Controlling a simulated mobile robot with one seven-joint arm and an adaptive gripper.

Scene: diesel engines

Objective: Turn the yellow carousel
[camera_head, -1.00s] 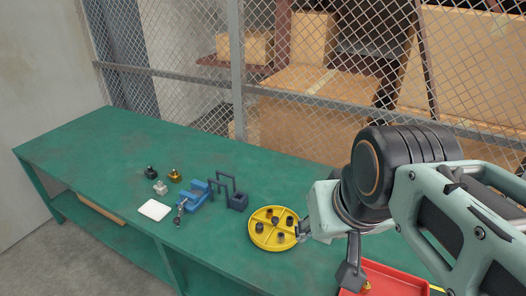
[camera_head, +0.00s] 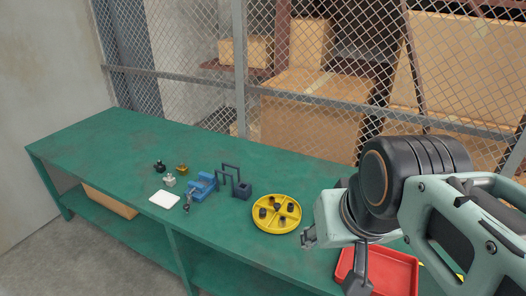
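The yellow carousel (camera_head: 277,225) is a round, shallow dish with dividers, lying flat on the green bench. Several small dark round parts (camera_head: 263,212) sit in its compartments. My gripper (camera_head: 331,262) is at the carousel's right and a little toward the front of the bench. Its two fingers are spread wide with nothing seen between them. The left finger is near the carousel's lower right rim, with a small gap showing in the picture. The right finger hangs over the red tray's left side.
A red tray (camera_head: 393,274) is under my arm, partly hidden. Left of the carousel stand a dark bracket (camera_head: 240,189), a blue vise (camera_head: 203,185), a white pad (camera_head: 164,199) and small gold, black and clear items. A wire mesh fence runs behind the bench (camera_head: 115,145).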

